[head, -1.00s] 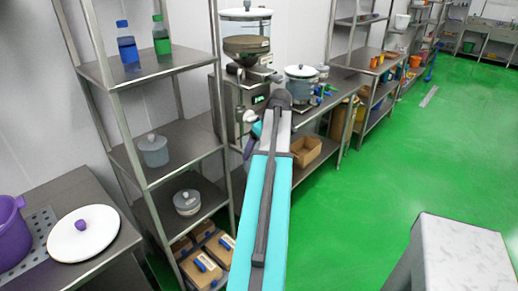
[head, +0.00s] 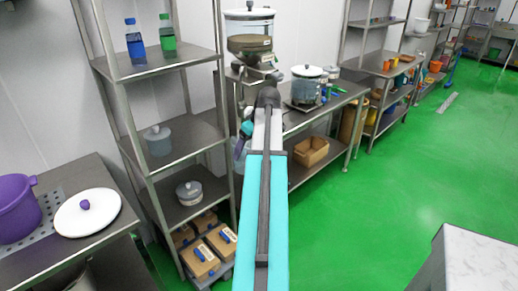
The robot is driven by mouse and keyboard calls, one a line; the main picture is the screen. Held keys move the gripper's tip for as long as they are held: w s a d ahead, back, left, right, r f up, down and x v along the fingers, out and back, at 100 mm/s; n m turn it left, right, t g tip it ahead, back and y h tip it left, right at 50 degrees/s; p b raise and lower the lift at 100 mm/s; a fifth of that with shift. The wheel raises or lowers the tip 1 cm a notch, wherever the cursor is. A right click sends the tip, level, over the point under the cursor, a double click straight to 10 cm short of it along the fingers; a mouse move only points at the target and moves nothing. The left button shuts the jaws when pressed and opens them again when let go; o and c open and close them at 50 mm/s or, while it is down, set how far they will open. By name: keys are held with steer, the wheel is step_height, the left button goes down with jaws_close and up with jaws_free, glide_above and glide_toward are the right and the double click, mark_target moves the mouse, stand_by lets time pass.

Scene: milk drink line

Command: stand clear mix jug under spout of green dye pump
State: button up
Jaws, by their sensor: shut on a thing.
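The green dye pump appears to be the green bottle (head: 167,37) on the top shelf of the steel rack, right of a blue bottle (head: 135,43). My gripper (head: 246,130) is at the far end of my teal arm, to the right of the rack and lower than the green bottle in the picture. It is small and partly hidden by my arm. It is shut on a translucent thing, apparently the clear mix jug (head: 239,149), which hangs just below it. The jug's contents and exact tilt are too small to tell.
The steel rack (head: 160,70) has uprights near my arm. A hopper machine (head: 249,42) and lidded pot (head: 306,84) stand behind my arm. A purple pot (head: 14,210) and white lid (head: 87,212) are on the left counter. Green floor (head: 370,220) is open at right.

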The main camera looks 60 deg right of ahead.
steer(key=w+a+r+n+y, duration=0.1)
steer(key=w+a+n, duration=0.2)
steer(key=w+a, duration=1.05)
steer(key=w+a+r+n+y, duration=0.1)
steer(key=w+a+r+n, duration=0.1)
steer(key=w+a, duration=1.15)
steer(key=a+r+m+h, duration=0.1)
steer(key=a+r+m, duration=0.1)
steer(key=a, duration=3.1)
steer(key=shift+w+m, duration=0.15)
steer(key=shift+m, duration=0.35)
steer(key=shift+r, duration=0.1)
steer(key=shift+a, duration=0.15)
